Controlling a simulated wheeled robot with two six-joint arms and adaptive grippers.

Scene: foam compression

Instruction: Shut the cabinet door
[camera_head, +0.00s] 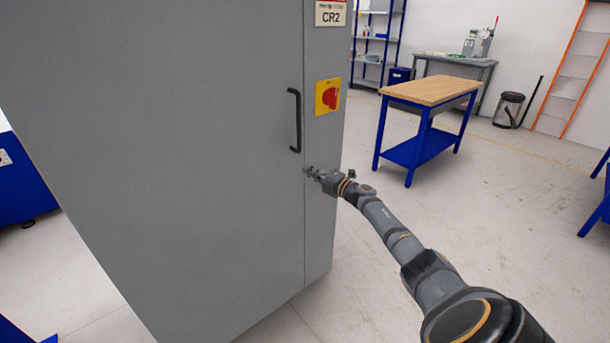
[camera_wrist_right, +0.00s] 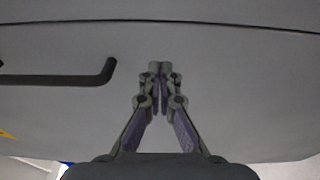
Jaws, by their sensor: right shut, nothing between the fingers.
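The tall grey cabinet has its door (camera_head: 190,150) facing me in the head view. The door looks level with the narrow side strip, with only a thin dark seam between them; I cannot tell whether a small gap is left. A black bar handle (camera_head: 295,120) stands upright near the door's right edge and also shows at the left in the right wrist view (camera_wrist_right: 60,78). My right gripper (camera_head: 308,171) is shut and empty, its tips at the door front near the seam, just below the handle. Whether the tips touch is unclear. My left gripper is out of view.
A red switch on a yellow plate (camera_head: 328,96) sits on the strip right of the handle. A blue workbench with a wooden top (camera_head: 432,92) stands behind to the right. Blue equipment (camera_head: 20,185) is at far left.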

